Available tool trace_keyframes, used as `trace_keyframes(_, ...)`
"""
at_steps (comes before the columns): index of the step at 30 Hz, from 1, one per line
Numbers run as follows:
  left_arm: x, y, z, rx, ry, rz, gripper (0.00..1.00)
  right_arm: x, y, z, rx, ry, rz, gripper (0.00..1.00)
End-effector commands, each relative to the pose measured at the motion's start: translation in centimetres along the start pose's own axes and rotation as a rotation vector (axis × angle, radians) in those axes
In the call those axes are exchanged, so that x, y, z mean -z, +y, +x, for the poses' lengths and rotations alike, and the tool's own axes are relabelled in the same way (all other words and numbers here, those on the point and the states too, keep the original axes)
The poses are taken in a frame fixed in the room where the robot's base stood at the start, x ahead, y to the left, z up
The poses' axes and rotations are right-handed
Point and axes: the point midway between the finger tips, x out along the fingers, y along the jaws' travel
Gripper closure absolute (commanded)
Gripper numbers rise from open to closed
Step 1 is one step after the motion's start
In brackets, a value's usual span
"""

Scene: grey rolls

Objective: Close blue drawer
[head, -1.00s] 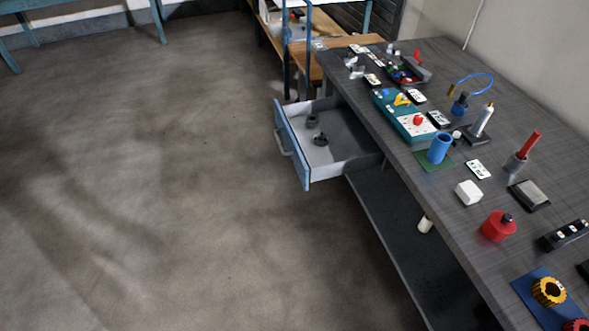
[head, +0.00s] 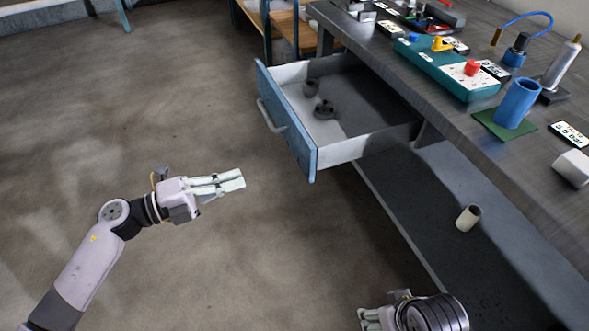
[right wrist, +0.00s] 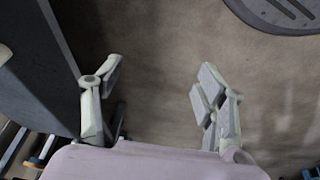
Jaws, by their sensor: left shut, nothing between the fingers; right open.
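The blue drawer (head: 287,120) stands pulled out from under the workbench in the head view. Its blue front has a grey bar handle (head: 270,115) and faces left. Two dark grey parts (head: 323,108) lie inside it. My left gripper (head: 240,180) is shut and empty, in front of the drawer, to the lower left of its front and apart from it. My right gripper (head: 366,318) is at the bottom edge of the head view, below the drawer and partly cut off. In the right wrist view my right gripper (right wrist: 155,85) is open and empty over the floor.
The workbench top (head: 470,130) holds a teal box (head: 440,66), a blue cup (head: 517,103) and a white block (head: 572,168). A lower shelf (head: 430,215) carries a pale cylinder (head: 468,218). The floor (head: 150,130) left of the drawer is clear.

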Motion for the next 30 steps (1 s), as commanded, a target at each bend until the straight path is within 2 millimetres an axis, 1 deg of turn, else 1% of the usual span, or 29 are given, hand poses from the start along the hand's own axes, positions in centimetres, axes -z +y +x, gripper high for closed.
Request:
trace_keyframes(1, 0.4, 0.3, 0.1, -0.01, 0.02, 0.023, 1.0, -0.2, 0.0, 0.0, -0.001, 0.004, 0.0, 0.34)
trace_keyframes(5, 0.9, 0.1, 0.7, -0.017, 0.037, 0.038, 1.0, -0.2, 0.0, -0.6, -0.001, 0.004, 0.0, 0.34)
trace_keyframes(8, 0.9, -0.1, 1.9, -0.014, 0.036, 0.037, 1.0, -0.1, 0.0, -0.6, -0.001, 0.005, 0.001, 0.34)
trace_keyframes(11, 0.9, -0.1, 3.8, -0.012, 0.037, 0.037, 1.0, -0.2, 0.0, -0.5, -0.001, 0.005, 0.001, 0.34)
trace_keyframes(17, 1.1, 0.0, 8.2, -0.011, 0.035, 0.036, 1.0, -0.2, 0.0, -0.2, -0.001, 0.005, 0.001, 0.34)
trace_keyframes(21, 1.1, 0.1, 10.9, -0.012, 0.034, 0.035, 1.0, 1.2, -0.1, 0.1, 0.002, 0.068, -0.002, 0.34)
trace_keyframes(24, 1.1, 0.1, 12.4, -0.013, 0.033, 0.034, 1.0, 2.3, -0.3, 0.2, 0.004, 0.117, -0.003, 0.34)
trace_keyframes(27, 1.1, 0.2, 13.4, -0.013, 0.032, 0.034, 1.0, 3.2, -0.4, 0.2, 0.006, 0.156, -0.005, 0.34)
trace_keyframes(30, 1.1, 0.2, 13.9, -0.015, 0.031, 0.034, 1.0, 3.7, -0.4, 0.2, 0.007, 0.178, -0.005, 0.34)
